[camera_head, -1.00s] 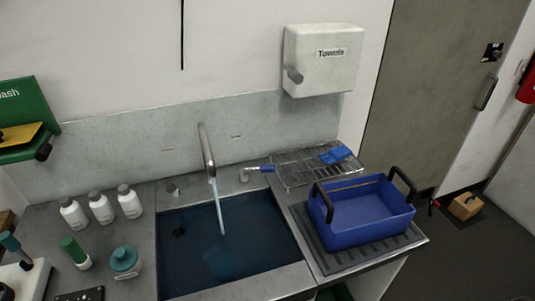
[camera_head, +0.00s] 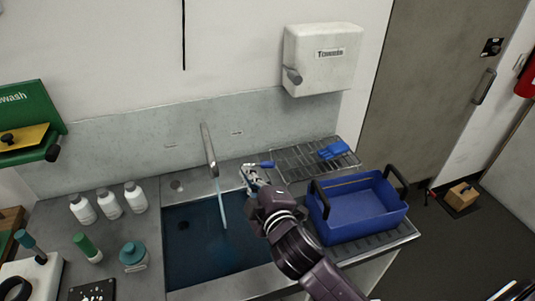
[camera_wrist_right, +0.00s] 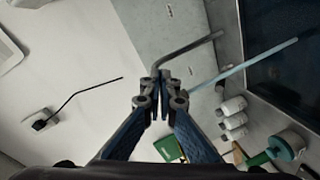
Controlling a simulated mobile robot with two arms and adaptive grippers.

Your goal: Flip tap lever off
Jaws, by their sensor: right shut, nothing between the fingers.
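The metal tap (camera_head: 209,152) rises behind the sink (camera_head: 180,285), and a stream of water (camera_head: 222,205) runs from its spout into blue-looking water. The lever is not visible there. My left gripper is not in view.
A blue crate (camera_head: 357,230) with black handles stands right of the sink, close to my right arm. A wire rack (camera_head: 300,158) with a blue item lies behind it. White bottles (camera_head: 109,203) stand left of the sink. A towel dispenser (camera_head: 322,60) hangs above.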

